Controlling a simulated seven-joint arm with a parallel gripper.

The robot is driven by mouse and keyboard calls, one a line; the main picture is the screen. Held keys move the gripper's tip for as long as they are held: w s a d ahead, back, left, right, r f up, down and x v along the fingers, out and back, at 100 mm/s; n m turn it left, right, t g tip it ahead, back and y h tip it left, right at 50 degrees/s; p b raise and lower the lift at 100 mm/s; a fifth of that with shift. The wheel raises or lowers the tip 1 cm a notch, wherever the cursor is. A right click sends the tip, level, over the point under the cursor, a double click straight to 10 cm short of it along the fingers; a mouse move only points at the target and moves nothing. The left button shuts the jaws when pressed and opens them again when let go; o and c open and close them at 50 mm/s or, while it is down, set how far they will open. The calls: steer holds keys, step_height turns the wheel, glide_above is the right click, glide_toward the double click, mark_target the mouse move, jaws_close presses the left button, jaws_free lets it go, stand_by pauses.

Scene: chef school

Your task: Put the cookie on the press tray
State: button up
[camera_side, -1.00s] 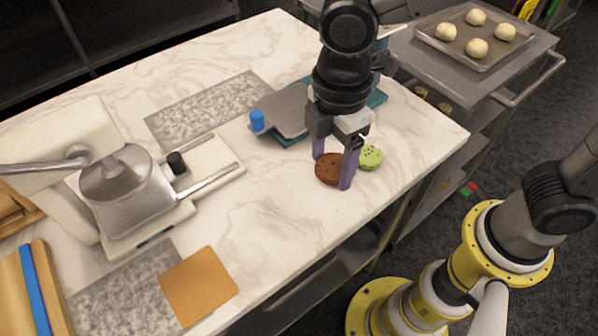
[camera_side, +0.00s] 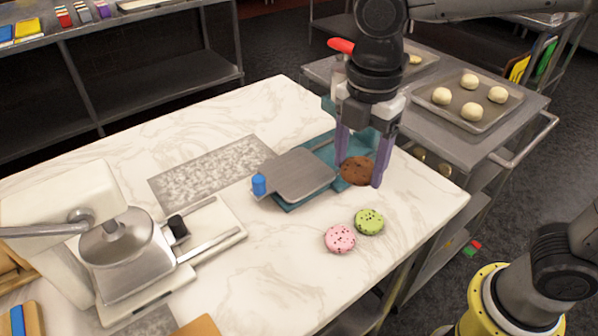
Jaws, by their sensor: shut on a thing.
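My gripper (camera_side: 361,171) is shut on a brown cookie (camera_side: 356,172) with dark spots, held between its two purple fingers. The cookie is in front of the teal press (camera_side: 317,145), close to its right part; I cannot tell its exact height above the counter. The press has a flat grey metal plate (camera_side: 296,175) and a blue knob (camera_side: 259,184) at its left end. A pink cookie (camera_side: 340,239) and a green cookie (camera_side: 369,222) lie side by side on the counter. The press's right end is partly hidden behind my gripper.
The marble counter (camera_side: 255,270) is clear around the two cookies. A dough tray (camera_side: 468,104) sits on a cart at the back right.

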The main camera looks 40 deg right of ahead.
steer(key=w+d+m, duration=0.2)
steer(key=w+d, duration=0.3)
glide_above(294, 172)
steer(key=s, duration=0.2)
steer(key=f, duration=0.8)
steer(key=shift+w+d+f, duration=0.2)
steer(key=shift+w+f, duration=0.05)
steer(key=shift+f, duration=0.05)
steer(key=shift+w+a+f, duration=0.15)
steer(key=shift+w+f, duration=0.35)
steer(key=shift+f, duration=0.1)
steer(key=shift+w+f, duration=0.2)
steer(key=shift+f, duration=1.55)
steer(key=shift+f, duration=0.15)
steer(key=o, duration=1.3)
